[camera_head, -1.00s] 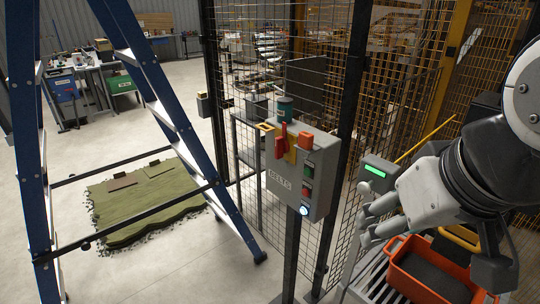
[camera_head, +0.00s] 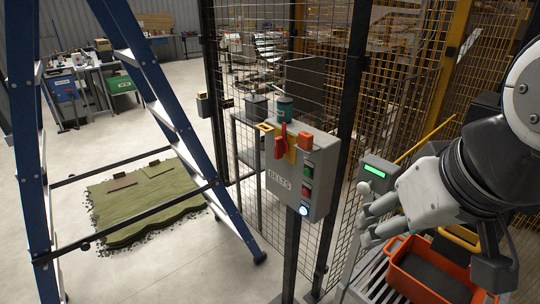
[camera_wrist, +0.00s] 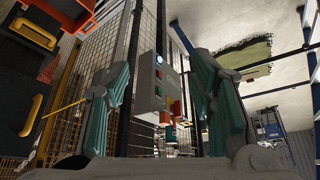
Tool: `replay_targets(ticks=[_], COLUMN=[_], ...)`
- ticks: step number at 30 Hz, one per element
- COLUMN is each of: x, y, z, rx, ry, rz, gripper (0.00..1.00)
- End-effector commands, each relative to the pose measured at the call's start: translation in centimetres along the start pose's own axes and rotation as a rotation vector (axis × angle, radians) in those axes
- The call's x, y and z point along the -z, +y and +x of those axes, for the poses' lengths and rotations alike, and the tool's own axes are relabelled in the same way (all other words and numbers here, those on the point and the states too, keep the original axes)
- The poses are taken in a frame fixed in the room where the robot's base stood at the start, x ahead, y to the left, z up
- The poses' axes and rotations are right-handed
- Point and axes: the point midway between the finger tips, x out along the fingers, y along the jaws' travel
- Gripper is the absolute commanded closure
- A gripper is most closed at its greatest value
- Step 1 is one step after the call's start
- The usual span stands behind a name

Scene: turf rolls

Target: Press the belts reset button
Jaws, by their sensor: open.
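The grey control box marked BELTS (camera_head: 280,182) stands on a dark post before the mesh fence. Its right-hand face has a column of controls, with a red one and a green one above a round button (camera_head: 304,210) lit bluish white at the bottom. A red lever (camera_head: 281,142) is on its front. My gripper (camera_head: 367,213) is open and empty to the right of the box, apart from it, with its fingers pointing left. In the wrist view the lit button (camera_wrist: 161,59) and the box (camera_wrist: 150,98) show between my two fingers. No label is readable beside the lit button.
An orange crate (camera_head: 403,283) sits on rollers below my gripper. A post with a green-lit panel (camera_head: 375,171) stands close by my fingers. Mesh fence (camera_head: 335,230) lies behind. A blue stepladder (camera_head: 190,140) and a green turf piece (camera_head: 140,200) are at left.

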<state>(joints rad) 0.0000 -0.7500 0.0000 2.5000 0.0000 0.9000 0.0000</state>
Motion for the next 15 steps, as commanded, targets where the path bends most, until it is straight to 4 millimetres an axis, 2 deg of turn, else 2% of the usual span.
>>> replay_targets(ticks=[1, 6, 15], x=[0.0, 0.0, 0.0], y=[0.0, 0.0, 0.0], z=[0.0, 0.0, 0.0], rx=[0.0, 0.0, 0.0], ry=[0.0, 0.0, 0.0], rz=[0.0, 0.0, 0.0], gripper=[0.63, 1.0, 1.0])
